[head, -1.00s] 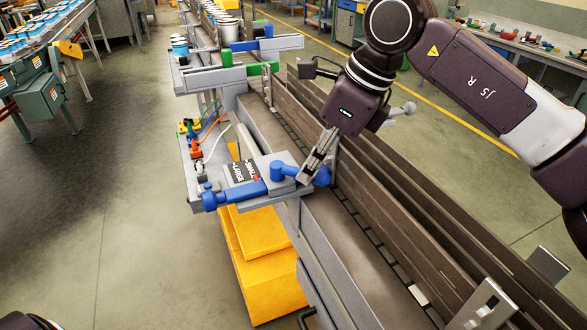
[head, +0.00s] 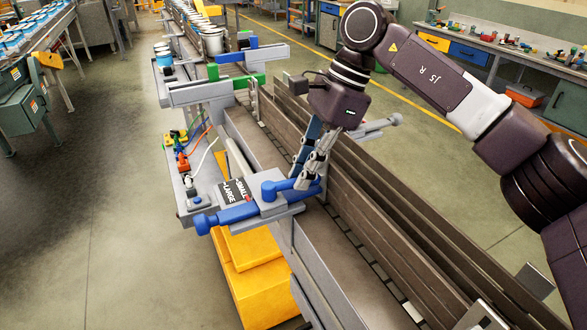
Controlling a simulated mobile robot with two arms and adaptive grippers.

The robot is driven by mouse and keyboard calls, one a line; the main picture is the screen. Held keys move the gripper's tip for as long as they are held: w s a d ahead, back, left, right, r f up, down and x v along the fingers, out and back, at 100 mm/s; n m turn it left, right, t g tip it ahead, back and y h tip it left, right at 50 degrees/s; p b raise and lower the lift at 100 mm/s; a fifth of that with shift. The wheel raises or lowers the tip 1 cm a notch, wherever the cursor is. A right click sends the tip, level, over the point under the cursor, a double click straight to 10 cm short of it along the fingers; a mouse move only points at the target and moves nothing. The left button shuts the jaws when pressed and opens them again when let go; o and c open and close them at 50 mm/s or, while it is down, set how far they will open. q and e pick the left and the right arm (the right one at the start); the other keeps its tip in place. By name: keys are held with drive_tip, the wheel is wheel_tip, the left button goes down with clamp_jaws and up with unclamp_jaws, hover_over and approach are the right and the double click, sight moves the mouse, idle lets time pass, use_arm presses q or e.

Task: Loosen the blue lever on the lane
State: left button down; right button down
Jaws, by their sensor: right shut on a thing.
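The blue lever (head: 281,186) sits on a grey clamp block (head: 268,209) at the near side of the lane. A thicker blue bar (head: 231,215) runs through this block to the left, beside a plate marked SMALL and LARGE (head: 234,191). My right gripper (head: 307,183) comes down from above with its fingers shut on the lever's right end. The fingers hide part of that end. An upright blue strip (head: 311,136) shows behind the fingers; I cannot tell what it belongs to. My left gripper is out of view.
The lane's brown side boards (head: 370,215) run close to the right of my gripper. Farther back are a green clamp (head: 213,72) and another blue bar (head: 230,56). Yellow boxes (head: 255,285) stand below. The floor at left is open.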

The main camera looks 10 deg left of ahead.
drive_tip(key=shift+w+r, duration=0.1)
idle(0.3)
drive_tip(key=c, duration=1.9)
unclamp_jaws()
drive_tip(key=v, duration=1.2)
drive_tip(key=shift+d, duration=0.1)
